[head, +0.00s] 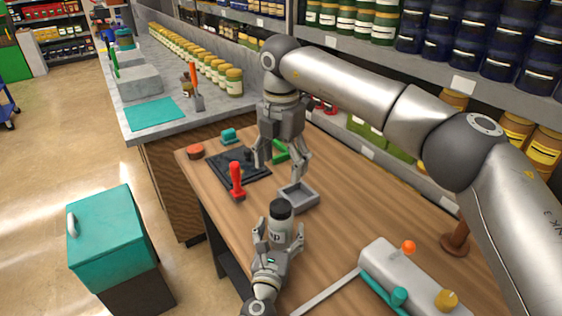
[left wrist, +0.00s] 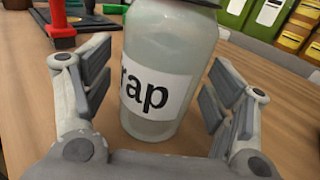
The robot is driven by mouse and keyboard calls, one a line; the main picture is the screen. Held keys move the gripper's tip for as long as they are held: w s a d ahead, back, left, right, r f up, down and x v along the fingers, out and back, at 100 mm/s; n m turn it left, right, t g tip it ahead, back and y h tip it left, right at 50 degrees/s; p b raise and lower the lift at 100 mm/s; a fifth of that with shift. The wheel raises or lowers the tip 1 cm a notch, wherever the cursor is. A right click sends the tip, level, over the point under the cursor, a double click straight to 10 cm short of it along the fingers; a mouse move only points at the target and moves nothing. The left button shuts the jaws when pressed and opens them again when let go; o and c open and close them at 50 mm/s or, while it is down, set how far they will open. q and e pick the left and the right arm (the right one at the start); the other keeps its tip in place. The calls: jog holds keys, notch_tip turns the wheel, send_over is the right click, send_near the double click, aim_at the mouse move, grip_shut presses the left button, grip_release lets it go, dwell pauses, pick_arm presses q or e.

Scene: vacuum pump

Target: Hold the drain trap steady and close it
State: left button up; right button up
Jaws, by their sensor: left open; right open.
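The drain trap is a pale, translucent bottle (head: 279,230) with a black top (head: 280,208) and a white label ending in "rap". It stands upright on the wooden table. In the left wrist view the bottle (left wrist: 165,60) fills the middle. My left gripper (head: 276,232) is open, with one finger on each side of the bottle; gaps show between the pads and the bottle in the left wrist view (left wrist: 168,100).
A green part (head: 281,150) lies behind my right gripper. A grey block with coloured knobs (head: 378,252) sits at the right front. Bare wood lies between tray and block.

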pick_arm(q)
jog(key=s, duration=0.3)
jog(key=s+a, duration=0.1)
jog(key=s, duration=0.3)
jog(key=s+a, duration=0.1)
jog(key=s, duration=0.2)
jog(key=shift+s, duration=0.3)
